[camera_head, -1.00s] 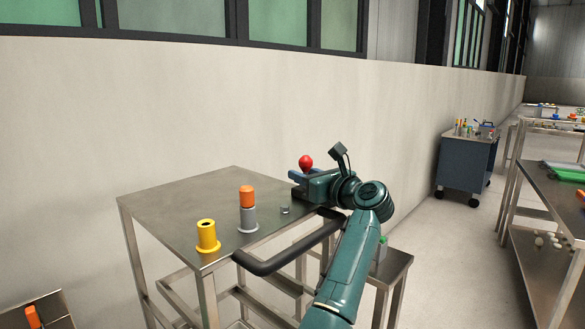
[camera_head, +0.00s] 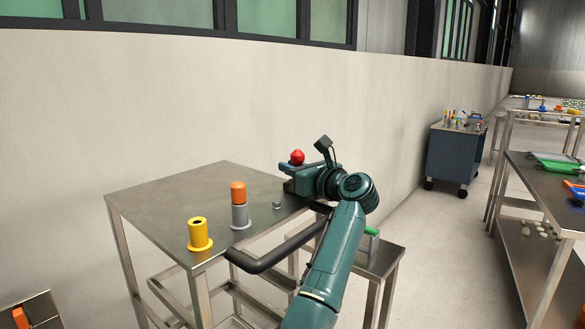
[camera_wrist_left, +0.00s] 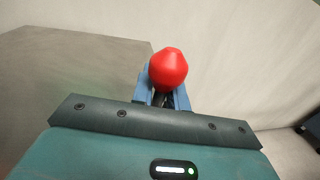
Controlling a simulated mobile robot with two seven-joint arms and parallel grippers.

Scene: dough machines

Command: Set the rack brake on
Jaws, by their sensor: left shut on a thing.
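A red ball knob (camera_head: 298,157) stands at the back right end of the steel table, held by my left gripper (camera_head: 288,168). In the left wrist view the red knob (camera_wrist_left: 168,68) rises between the blue fingers of my left gripper (camera_wrist_left: 164,94), which are shut on the dark stem just below it. The base of this knobbed lever is hidden behind the gripper, so its angle cannot be told. My right gripper is in neither view.
On the steel table (camera_head: 160,195) stand a yellow collar (camera_head: 199,236), an orange-topped grey cylinder (camera_head: 239,206) and a small metal button (camera_head: 277,205). A black handle bar (camera_head: 265,262) runs along the front. A blue tool cart (camera_head: 455,158) stands farther right by the wall.

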